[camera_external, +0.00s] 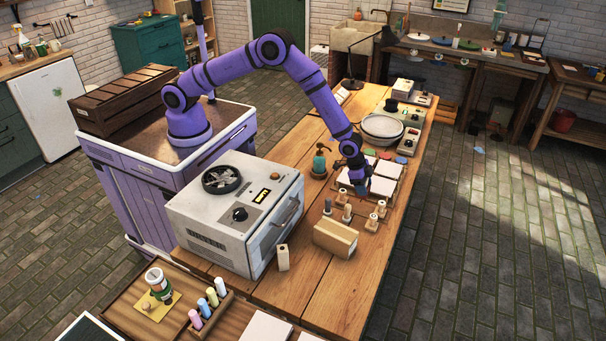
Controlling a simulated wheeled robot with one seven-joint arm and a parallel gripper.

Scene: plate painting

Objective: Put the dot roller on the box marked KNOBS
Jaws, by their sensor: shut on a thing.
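My gripper (360,187) points down over the wooden table, beside the white tiles. It is shut on a small dark blue thing, mostly hidden by the fingers; I cannot tell whether this is the dot roller. Several small rollers or stamps with pale wooden parts stand just in front, among them a grey-topped one (328,207) and a pale one (372,223). A tan cardboard box (335,238) sits in front of them on the table. No KNOBS marking is readable at this size, so I cannot tell which box bears it.
A large grey kiln-like appliance (238,215) stands left of the tan box. A small pale block (283,257) stands between them. The table's front right part is clear.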

